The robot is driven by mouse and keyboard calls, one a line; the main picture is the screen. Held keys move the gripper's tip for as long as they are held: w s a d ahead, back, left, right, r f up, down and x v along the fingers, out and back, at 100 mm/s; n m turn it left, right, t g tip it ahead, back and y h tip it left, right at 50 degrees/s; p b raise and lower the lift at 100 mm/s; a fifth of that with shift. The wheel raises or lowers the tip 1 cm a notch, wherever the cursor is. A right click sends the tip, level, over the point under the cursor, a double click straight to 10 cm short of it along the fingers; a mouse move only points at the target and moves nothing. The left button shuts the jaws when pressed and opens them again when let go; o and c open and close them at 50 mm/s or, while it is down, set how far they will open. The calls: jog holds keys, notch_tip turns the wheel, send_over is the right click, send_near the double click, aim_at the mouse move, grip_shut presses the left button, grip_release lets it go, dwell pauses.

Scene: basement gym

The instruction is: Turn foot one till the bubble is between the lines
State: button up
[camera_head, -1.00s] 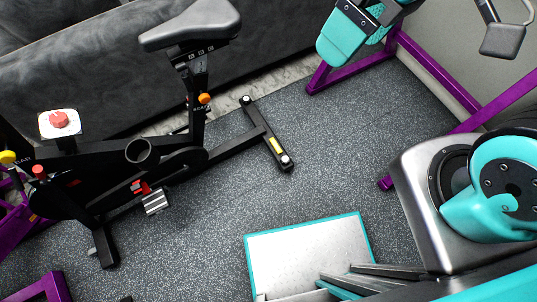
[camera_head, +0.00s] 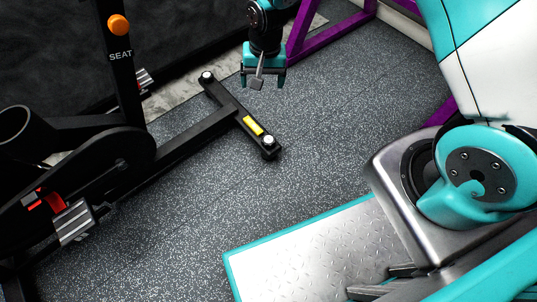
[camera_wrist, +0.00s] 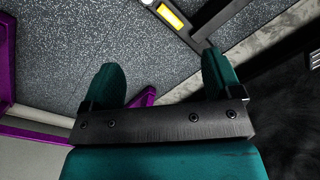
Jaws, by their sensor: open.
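The exercise bike's black rear foot bar (camera_head: 227,98) lies on the floor, with a round pale adjuster foot at each end: the far foot (camera_head: 207,77) and the near foot (camera_head: 268,140). No number is readable on either foot. A yellow level (camera_head: 253,125) sits on the bar, nearer the near foot; its bubble and lines are too small to make out. My gripper (camera_head: 263,84) is open and empty, above and to the right of the far foot, apart from the bar. In the wrist view, the level (camera_wrist: 171,16) shows at the top, beyond my open gripper (camera_wrist: 162,76).
The bike frame (camera_head: 190,137) and pedal (camera_head: 73,222) stand at left. A purple frame (camera_head: 325,35) is behind my gripper. A dark sofa-like surface (camera_head: 190,35) is at the back. Speckled floor (camera_head: 330,110) right of the bar is clear.

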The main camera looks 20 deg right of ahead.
jog(key=m+b, duration=0.2)
jog(key=b, duration=0.3)
send_over(268, 141)
notch_tip(268, 141, down, 16)
jog(key=shift+h, duration=0.4)
notch_tip(268, 141, down, 17)
jog(key=b, duration=0.9)
jog(key=shift+r, duration=0.2)
jog(key=c, duration=0.9)
